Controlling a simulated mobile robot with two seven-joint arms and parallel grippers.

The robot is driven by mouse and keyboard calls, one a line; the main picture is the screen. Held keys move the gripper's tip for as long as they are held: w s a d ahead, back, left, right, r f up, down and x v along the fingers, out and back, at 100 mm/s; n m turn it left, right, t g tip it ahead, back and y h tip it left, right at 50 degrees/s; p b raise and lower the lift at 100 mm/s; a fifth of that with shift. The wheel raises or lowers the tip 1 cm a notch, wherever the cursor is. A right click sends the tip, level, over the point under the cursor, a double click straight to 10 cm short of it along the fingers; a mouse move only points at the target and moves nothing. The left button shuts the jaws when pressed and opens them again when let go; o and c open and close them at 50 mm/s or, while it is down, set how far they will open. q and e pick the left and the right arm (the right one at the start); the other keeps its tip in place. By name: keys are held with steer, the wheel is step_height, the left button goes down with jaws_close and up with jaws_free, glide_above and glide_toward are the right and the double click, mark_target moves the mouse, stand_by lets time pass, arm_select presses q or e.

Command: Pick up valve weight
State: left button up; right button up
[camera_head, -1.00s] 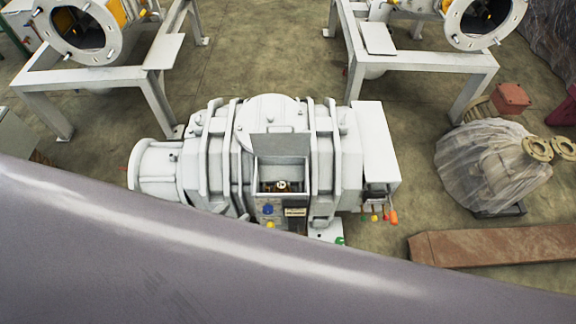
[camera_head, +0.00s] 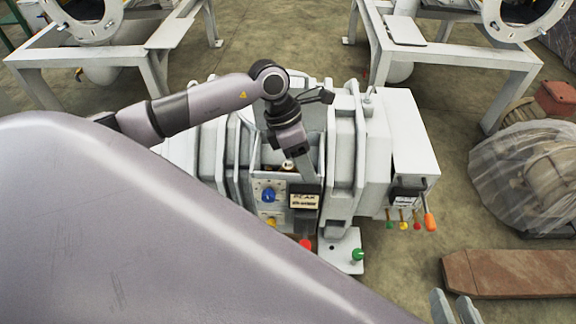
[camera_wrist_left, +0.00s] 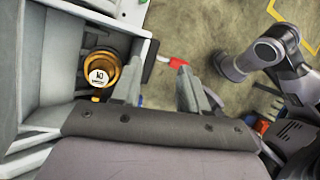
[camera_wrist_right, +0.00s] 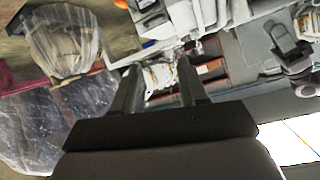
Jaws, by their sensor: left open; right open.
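The valve weight (camera_wrist_left: 100,68), a round brass-coloured piece with a white labelled top, sits inside the open box of the white machine. In the head view the weight (camera_head: 288,164) is small, partly hidden by the box front. My left gripper (camera_wrist_left: 160,60) is open and empty. In the left wrist view its fingers are to the right of the weight, apart from it, near the box wall. In the head view my left gripper (camera_head: 306,166) hangs over the box, one finger clearly visible. My right gripper (camera_head: 455,302) is open and empty at the lower right; its fingers also show in the right wrist view (camera_wrist_right: 158,70).
The box's front panel carries a blue knob (camera_head: 268,195) and a label plate (camera_head: 304,201). Coloured levers (camera_head: 429,222) stick out at the machine's right. A brown beam (camera_head: 515,273) and a plastic-wrapped machine (camera_head: 525,180) are on the right floor.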

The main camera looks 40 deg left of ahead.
mark_target(288, 165)
arm_select(q)
steer(key=w+a+f+y+b, duration=0.15)
steer(key=a+y, duration=0.25)
steer(key=a, duration=0.4)
steer(key=f+b, duration=0.1)
steer(key=w+d+f, duration=0.1)
steer(key=f, duration=0.1)
steer(key=f+b, duration=0.1)
steer(key=f, duration=0.1)
steer(key=shift+w+d+f+b, duration=0.15)
steer(key=shift+w+d+b, duration=0.05)
steer(key=shift+w+b, duration=0.1)
steer(key=shift+f, duration=0.35)
steer(key=shift+r, duration=0.1)
jaws_close()
arm_select(e)
steer(key=a, duration=0.1)
steer(key=a+f+y, duration=0.1)
steer(key=y, duration=0.1)
steer(key=shift+w+a+f, duration=0.25)
steer(key=shift+a, duration=0.15)
